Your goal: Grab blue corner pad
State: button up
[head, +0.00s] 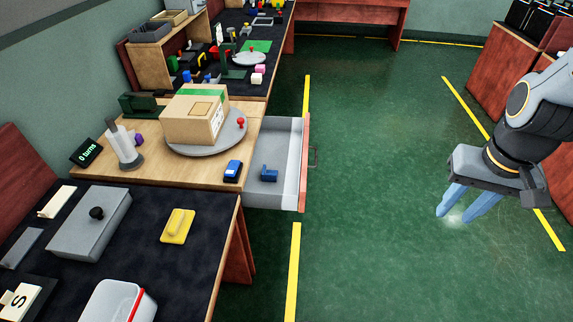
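A small blue L-shaped piece, which looks like the blue corner pad (269,174), lies in the open grey drawer (283,140) below the wooden bench top. My gripper (456,215) is at the right of the head view, over the green floor. It is well to the right of the drawer and apart from it. Its two blue fingers point down and left with a gap between them, and nothing shows between them.
A blue block-like object (233,170) sits on the wooden bench top (190,178) beside the drawer. A cardboard box (186,123) stands on a grey turntable (236,138) with a red knob. The drawer's reddish front (304,165) juts over the floor. Floor between drawer and gripper is clear.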

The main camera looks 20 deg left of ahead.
aim_at(270, 175)
jog(key=u, duration=0.4)
jog(key=i, duration=0.9)
jog(key=u, duration=0.75)
